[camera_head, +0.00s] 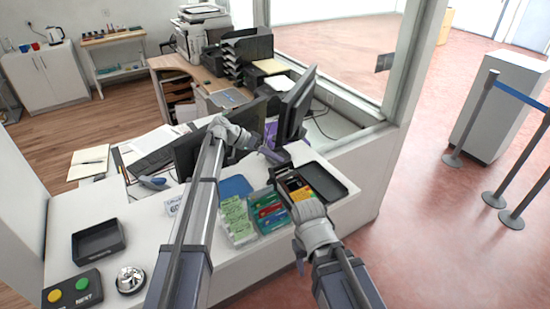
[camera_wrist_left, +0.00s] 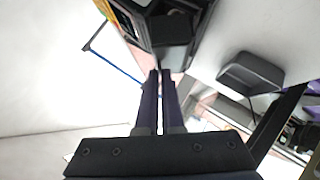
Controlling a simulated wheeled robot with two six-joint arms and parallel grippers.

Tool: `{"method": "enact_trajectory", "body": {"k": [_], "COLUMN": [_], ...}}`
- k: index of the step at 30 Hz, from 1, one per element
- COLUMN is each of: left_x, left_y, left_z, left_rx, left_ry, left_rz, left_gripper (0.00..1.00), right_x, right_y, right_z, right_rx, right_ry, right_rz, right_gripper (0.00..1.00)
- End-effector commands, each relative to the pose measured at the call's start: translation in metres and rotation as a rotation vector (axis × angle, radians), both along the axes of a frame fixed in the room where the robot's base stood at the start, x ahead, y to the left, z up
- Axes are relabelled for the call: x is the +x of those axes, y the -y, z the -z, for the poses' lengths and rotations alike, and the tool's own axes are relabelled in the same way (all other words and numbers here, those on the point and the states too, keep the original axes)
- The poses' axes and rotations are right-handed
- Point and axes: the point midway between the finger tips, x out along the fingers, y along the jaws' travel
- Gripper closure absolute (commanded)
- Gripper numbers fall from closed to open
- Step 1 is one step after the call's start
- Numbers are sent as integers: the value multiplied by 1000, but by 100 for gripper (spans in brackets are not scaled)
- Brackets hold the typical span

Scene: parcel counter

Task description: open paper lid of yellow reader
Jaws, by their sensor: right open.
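The yellow reader (camera_head: 297,187) looks like a small dark device with yellow-orange parts on the counter, partly hidden by my right gripper. In the left wrist view, a black device with a yellow edge (camera_wrist_left: 128,20) fills the top, just beyond my fingertips; its paper lid is hard to make out. My left gripper (camera_head: 280,159) is just behind the reader, pointing right; its fingers (camera_wrist_left: 160,76) are nearly together with nothing visible between them. I cannot tell whether they touch the device. My right gripper (camera_head: 290,183) is open at the reader, its fingers hard to separate from it.
A black tray (camera_head: 324,181) lies right of the reader. Trays of green packets (camera_head: 237,218) and coloured packets (camera_head: 268,211) lie to its left. Monitors (camera_head: 296,104) stand behind. Another black tray (camera_head: 98,240), a button box (camera_head: 72,289) and a bell (camera_head: 130,280) are at the left.

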Motion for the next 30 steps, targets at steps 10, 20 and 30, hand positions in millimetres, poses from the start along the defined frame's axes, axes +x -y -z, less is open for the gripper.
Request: {"method": "enact_trajectory", "body": {"k": [10,20,30], "left_x": [9,24,32], "left_y": [-5,-16,-23], "left_z": [5,12,15], "left_rx": [-61,-206,-319], "left_ry": [-83,-281,-440], "left_rz": [-1,0,0], "left_gripper": [100,100,100], "right_x": [0,0,0], "right_y": [0,0,0], "right_z": [15,50,80], "right_rx": [0,0,0], "right_ry": [0,0,0], "right_rz": [0,0,0], "right_gripper": [50,50,50]}}
